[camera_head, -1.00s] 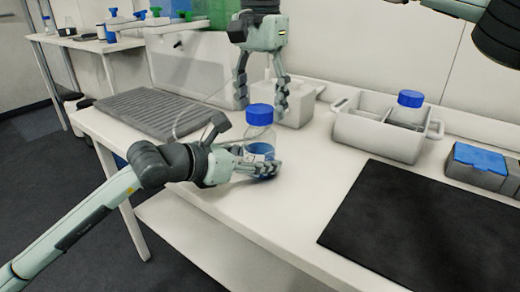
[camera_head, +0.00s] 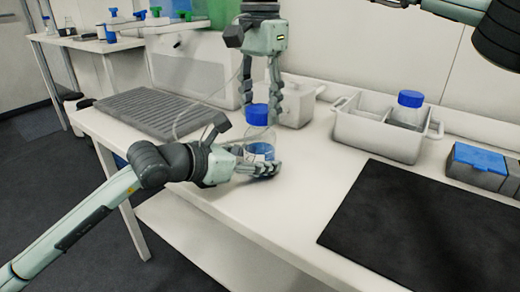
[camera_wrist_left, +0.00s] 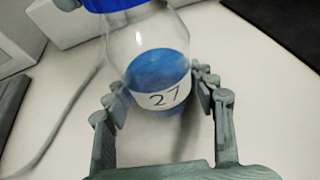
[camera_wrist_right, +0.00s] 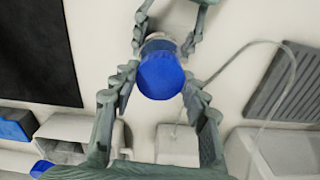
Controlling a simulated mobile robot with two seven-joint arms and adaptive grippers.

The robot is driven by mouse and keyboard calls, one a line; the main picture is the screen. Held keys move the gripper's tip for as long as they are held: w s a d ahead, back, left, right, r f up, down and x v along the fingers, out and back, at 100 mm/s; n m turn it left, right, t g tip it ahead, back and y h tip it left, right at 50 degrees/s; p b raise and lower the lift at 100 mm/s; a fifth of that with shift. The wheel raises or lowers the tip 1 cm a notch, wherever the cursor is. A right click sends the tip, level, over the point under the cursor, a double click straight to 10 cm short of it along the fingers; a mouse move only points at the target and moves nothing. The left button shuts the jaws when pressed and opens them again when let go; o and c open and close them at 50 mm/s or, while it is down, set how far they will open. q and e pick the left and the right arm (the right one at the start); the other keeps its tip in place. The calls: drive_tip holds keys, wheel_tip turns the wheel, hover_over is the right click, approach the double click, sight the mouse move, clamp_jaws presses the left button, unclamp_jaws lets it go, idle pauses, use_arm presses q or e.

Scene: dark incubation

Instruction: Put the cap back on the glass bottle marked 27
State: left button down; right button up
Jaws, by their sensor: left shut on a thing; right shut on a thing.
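The glass bottle marked 27 (camera_wrist_left: 150,60) stands upright on the white bench and holds blue liquid; its label faces the left wrist camera. My left gripper (camera_head: 268,170) is shut around its lower body from the left; its fingers flank the label in the left wrist view (camera_wrist_left: 160,95). The blue cap (camera_head: 257,115) sits at the top of the bottle, and it also shows in the right wrist view (camera_wrist_right: 160,76). My right gripper (camera_head: 260,112) points down from above and is shut on the cap, one finger on each side. The bottle's thread is hidden under the cap.
A white divided caddy (camera_head: 378,138) with another blue-capped bottle (camera_head: 408,108) stands to the right. A black mat (camera_head: 420,235) covers the right front. A grey ribbed rack (camera_head: 150,114) lies at the left back, and a box with a blue lid (camera_head: 482,160) at the right edge.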

drive_tip(key=m, duration=2)
drive_tip(key=shift+f, duration=0.1)
drive_tip(key=o, duration=1.4)
drive_tip(key=shift+c, duration=0.2)
wheel_tip(320, 180, up, 12)
